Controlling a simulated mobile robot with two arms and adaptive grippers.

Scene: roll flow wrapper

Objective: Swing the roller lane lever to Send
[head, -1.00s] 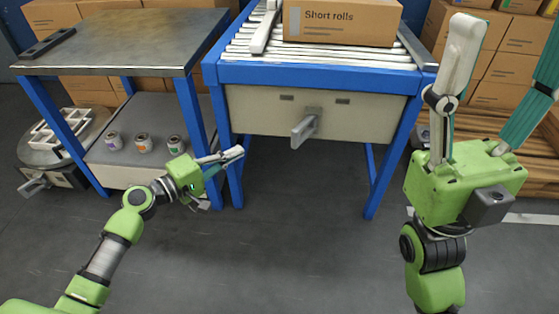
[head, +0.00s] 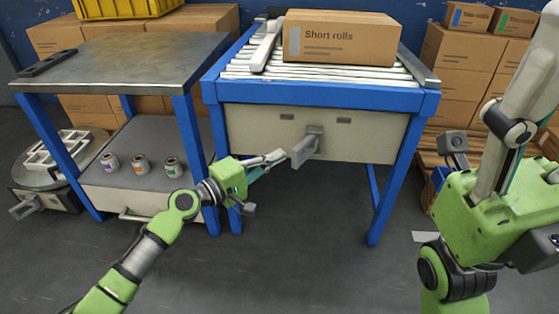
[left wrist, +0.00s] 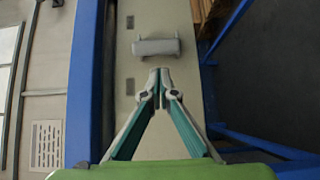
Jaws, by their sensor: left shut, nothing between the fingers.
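The roller lane lever (head: 306,147) is a grey handle on the pale front panel (head: 264,128) of the blue-framed roller lane. In the head view it sticks out from the panel's middle, leaning down to the left, between two small dark marks. In the left wrist view the lever (left wrist: 156,47) lies just beyond the fingertips, with a gap between. My left gripper (head: 279,156) is shut and empty, just left of the lever; it also shows in the left wrist view (left wrist: 159,76).
A box marked Short rolls (head: 340,40) stands on the rollers (head: 325,76). A metal-topped table (head: 120,58) stands left, with several small cans below it. Stacked boxes (head: 455,60) stand at the back right. The floor in front of the lane is clear.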

